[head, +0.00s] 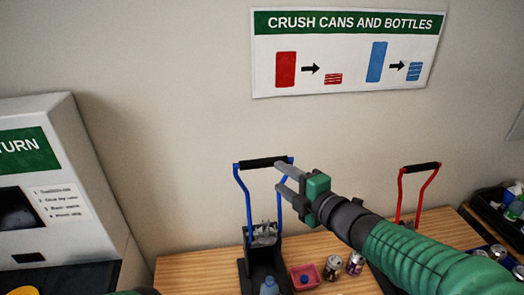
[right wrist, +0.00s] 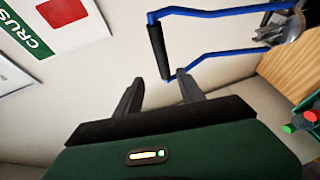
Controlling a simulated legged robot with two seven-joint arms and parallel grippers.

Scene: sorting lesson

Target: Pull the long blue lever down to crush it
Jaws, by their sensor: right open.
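The long blue lever (head: 240,185) stands upright on a black crusher (head: 247,275) on the wooden table, with a black grip bar (head: 262,163) across its top. My right gripper (head: 279,178) is open, its fingers by the right end of the bar. In the right wrist view, the black bar (right wrist: 159,52) lies just beyond the gap between the open fingers (right wrist: 160,90). I cannot tell whether they touch. A pale bottle with a blue cap (head: 268,285) shows at the crusher's base, cut by the picture edge. My left gripper is out of view.
A red lever (head: 418,180) stands to the right, partly behind my right arm. A grey return machine (head: 90,190) is at left. A dark crate (head: 490,203) holds bottles at right.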

